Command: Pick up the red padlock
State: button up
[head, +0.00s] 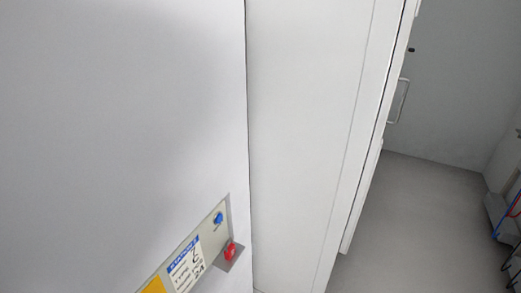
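A small red object (230,252), which may be the red padlock, shows low in the head view, left of centre. It sits at the right end of a labelled panel, against a small grey plate (231,264). It is too small to tell its shackle or how it is held. My gripper is not in view.
The panel (213,225) is on a pale wall (120,110) and bears a blue round part (219,218), a printed label (186,266) and a yellow patch (154,286). A tall white cabinet (305,130) stands right of it. Grey floor (420,215) is clear beyond; equipment (507,210) stands at the right edge.

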aim_at(230, 250)
jog(key=j+u, duration=0.3)
jog(key=u, duration=0.2)
jog(key=i+j+u, duration=0.2)
jog(key=u, duration=0.3)
